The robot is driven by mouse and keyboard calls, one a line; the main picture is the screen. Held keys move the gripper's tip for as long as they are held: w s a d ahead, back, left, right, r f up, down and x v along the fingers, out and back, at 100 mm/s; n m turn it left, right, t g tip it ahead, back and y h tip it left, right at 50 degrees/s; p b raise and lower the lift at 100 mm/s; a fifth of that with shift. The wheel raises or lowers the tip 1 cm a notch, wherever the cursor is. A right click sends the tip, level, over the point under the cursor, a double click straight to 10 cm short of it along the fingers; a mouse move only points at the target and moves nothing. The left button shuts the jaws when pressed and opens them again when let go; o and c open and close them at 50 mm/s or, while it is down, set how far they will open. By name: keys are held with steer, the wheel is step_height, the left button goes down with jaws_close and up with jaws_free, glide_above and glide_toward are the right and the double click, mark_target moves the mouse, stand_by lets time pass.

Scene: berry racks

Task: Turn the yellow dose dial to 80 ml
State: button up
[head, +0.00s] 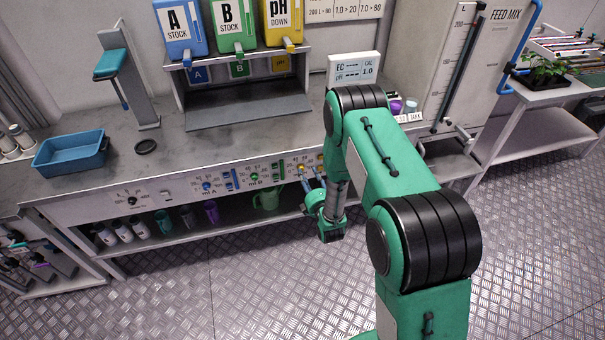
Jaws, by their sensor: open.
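The yellow dose dial (301,168) is small and sits on the front panel of the bench, towards the right end of the dial row. Its scale and setting are too small to read. Whether a finger touches the dial I cannot tell. The blue dial (207,186) and the green dial (254,178) are further left. My arm hides the panel further right.
Above stand the blue A stock (181,35), green B stock (233,28) and yellow pH down (286,22) containers. A blue tray (71,154) and a black ring (145,146) lie on the bench. A green jug (267,198) stands on the shelf below. The floor in front is clear.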

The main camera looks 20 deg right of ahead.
steer(key=s+f+n+t, duration=0.1)
steer(key=s+f, duration=0.4)
steer(key=f, duration=0.1)
steer(key=shift+s+f+n, duration=0.15)
steer(key=shift+f+n, duration=0.05)
steer(key=shift+n, duration=0.1)
steer(key=w+b, duration=0.2)
steer(key=w, duration=1.1)
steer(key=shift+w, duration=0.4)
jaws_close()
